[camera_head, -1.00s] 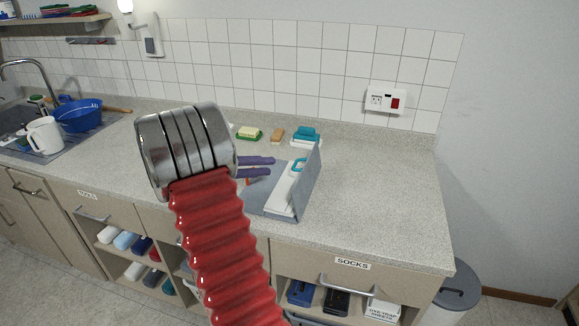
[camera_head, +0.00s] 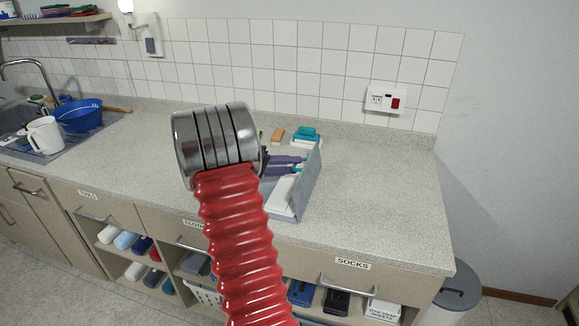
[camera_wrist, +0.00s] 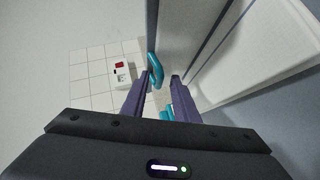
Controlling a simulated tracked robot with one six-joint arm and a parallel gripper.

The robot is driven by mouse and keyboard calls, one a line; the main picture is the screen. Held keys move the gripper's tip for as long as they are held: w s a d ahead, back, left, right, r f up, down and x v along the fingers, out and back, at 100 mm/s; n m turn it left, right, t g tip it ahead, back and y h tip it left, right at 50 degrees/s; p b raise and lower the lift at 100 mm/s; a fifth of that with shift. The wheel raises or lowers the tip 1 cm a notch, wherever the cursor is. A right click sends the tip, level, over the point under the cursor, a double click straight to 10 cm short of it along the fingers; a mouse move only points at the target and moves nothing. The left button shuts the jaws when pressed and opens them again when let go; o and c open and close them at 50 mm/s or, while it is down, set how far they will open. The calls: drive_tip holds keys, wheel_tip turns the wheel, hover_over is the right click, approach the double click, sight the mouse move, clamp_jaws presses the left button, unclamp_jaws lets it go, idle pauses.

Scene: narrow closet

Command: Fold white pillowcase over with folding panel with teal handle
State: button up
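The folding panel (camera_head: 309,185) is a grey-blue board on the counter, with its right flap standing up at a steep angle. The white pillowcase (camera_head: 284,192) lies as a narrow strip along that flap; a broad white cloth surface also fills the upper right of the wrist view (camera_wrist: 265,50). The teal handle (camera_wrist: 155,68) shows at the tip of my left finger in the wrist view. My gripper (camera_wrist: 163,75) has purple fingers standing apart, with a gap between the tips. In the head view my gripper (camera_head: 302,164) reaches the flap's inner side; my wrist hides the board's left part.
A tan block (camera_head: 278,135) and a teal stack on a white base (camera_head: 306,136) stand behind the panel. A blue basin (camera_head: 77,115) and a white jug (camera_head: 45,135) are at the left. The counter right of the panel is clear. A wall socket (camera_head: 385,99) is at the back right.

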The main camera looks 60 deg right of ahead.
clamp_jaws()
drive_tip(key=shift+f, duration=0.1)
idle(1.2)
